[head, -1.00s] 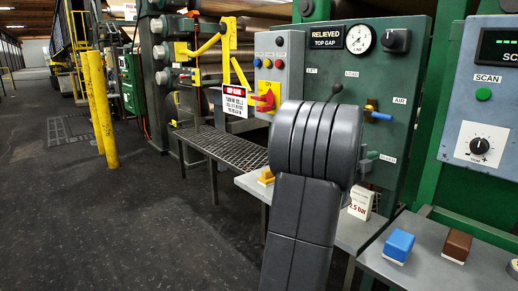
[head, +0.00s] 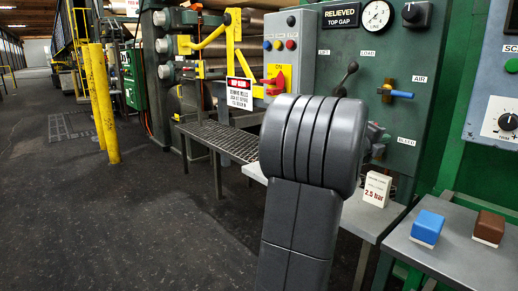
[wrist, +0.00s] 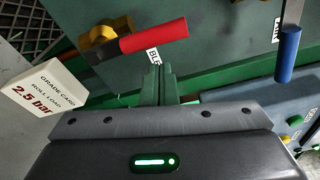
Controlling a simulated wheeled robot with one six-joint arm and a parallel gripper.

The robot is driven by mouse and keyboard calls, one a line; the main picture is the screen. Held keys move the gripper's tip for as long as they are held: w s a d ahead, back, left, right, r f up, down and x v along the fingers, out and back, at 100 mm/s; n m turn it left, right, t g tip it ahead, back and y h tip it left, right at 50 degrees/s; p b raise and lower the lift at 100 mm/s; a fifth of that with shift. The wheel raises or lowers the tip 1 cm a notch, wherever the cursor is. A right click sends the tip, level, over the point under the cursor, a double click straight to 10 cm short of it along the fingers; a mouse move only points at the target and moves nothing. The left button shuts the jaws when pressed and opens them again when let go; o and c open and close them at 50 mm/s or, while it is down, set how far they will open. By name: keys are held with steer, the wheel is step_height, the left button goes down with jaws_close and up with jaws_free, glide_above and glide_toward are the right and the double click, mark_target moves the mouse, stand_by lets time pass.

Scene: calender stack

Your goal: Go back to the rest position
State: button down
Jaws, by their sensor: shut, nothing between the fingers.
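My gripper shows in the wrist view (wrist: 159,72) as two slim fingers pressed together with nothing between them. They point at the green control panel (head: 400,60). A red-handled valve (wrist: 150,36) lies just beyond the fingertips, above the partly hidden bleed label. A blue-handled air valve (wrist: 288,55) is at the upper right of the wrist view. In the head view, my dark arm fills the middle and hides most of the gripper and the red handle. The arm is folded up in front of the panel.
A grade card reading 2.5 bar (head: 375,189) stands on the shelf beside my arm. A blue block (head: 428,227) and a brown block (head: 490,227) sit on a grey table at the right. Yellow posts (head: 102,100) stand at the left; the dark floor there is clear.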

steer(key=s+d+f+m+b, duration=0.2)
steer(key=s+d, duration=0.1)
steer(key=s, duration=0.1)
steer(key=p+v, duration=0.1)
steer(key=v, duration=0.7)
steer(key=shift+w+p, duration=0.3)
steer(key=shift+p, duration=0.1)
steer(key=shift+a, duration=0.15)
